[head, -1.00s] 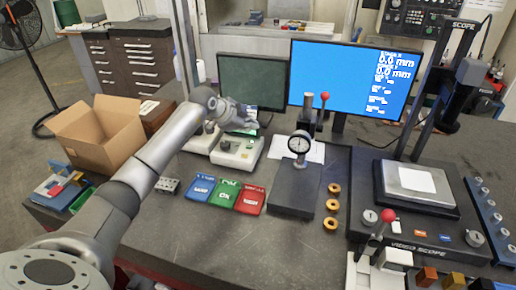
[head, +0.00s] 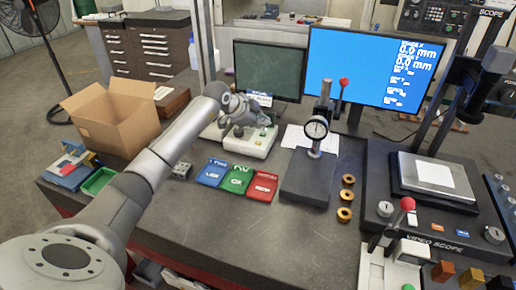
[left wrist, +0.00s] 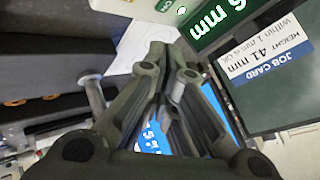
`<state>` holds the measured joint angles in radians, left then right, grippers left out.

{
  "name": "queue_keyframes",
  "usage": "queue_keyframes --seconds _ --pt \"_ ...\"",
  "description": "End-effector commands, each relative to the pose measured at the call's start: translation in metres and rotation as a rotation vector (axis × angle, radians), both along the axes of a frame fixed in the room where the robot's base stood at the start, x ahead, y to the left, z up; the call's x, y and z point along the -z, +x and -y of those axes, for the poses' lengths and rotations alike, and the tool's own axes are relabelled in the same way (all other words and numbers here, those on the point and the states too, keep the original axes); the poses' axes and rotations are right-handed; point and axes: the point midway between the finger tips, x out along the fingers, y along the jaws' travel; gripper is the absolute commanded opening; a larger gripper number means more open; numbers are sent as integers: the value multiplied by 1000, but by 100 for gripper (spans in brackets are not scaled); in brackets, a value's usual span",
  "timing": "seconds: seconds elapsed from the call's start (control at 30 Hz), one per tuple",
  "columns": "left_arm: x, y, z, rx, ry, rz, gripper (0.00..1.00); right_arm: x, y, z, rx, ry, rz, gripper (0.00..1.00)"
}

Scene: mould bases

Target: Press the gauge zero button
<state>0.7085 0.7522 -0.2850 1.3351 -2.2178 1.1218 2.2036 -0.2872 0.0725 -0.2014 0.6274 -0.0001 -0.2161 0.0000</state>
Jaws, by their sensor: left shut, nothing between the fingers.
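The pale gauge box (head: 258,148) stands behind the coloured trays, with small knobs or buttons on top. A small button (left wrist: 182,10) shows on a pale casing beside a green "mm" display (left wrist: 215,18) in the left wrist view. I cannot read which control is the zero button. My left gripper (head: 240,130) is over the back left part of the box, fingers angled down. In the left wrist view its fingers (left wrist: 163,52) are shut and empty, and the gripper hides part of the box. I cannot tell whether the tips touch it. My right gripper is not in view.
A dial gauge (head: 316,128) on a stand is to the right. Blue, green and red trays (head: 240,181) lie in front. A dark monitor (head: 268,66) and a blue screen (head: 365,68) stand behind. A cardboard box (head: 112,125) is at left. The front middle table is clear.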

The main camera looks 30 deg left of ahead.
Motion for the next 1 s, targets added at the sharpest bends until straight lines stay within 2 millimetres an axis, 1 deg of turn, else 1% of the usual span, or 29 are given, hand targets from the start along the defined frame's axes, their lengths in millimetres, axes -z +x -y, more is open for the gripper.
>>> queue_keyframes --seconds 0.03,0.1,0.23,0.33,0.47,0.8,1.0 --pt "14 0 0 0 0 0 0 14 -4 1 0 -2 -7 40" --pt "23 0 0 0 0 0 0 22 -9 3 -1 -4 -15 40" --pt "37 0 0 1 0 -1 0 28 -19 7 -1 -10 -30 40" --pt "43 0 0 0 0 0 0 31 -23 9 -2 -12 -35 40" --pt "46 0 0 0 0 0 0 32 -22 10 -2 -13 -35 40" --pt "45 0 0 0 0 0 0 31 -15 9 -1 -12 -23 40" --pt "45 0 0 1 -1 1 0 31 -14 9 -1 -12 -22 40"
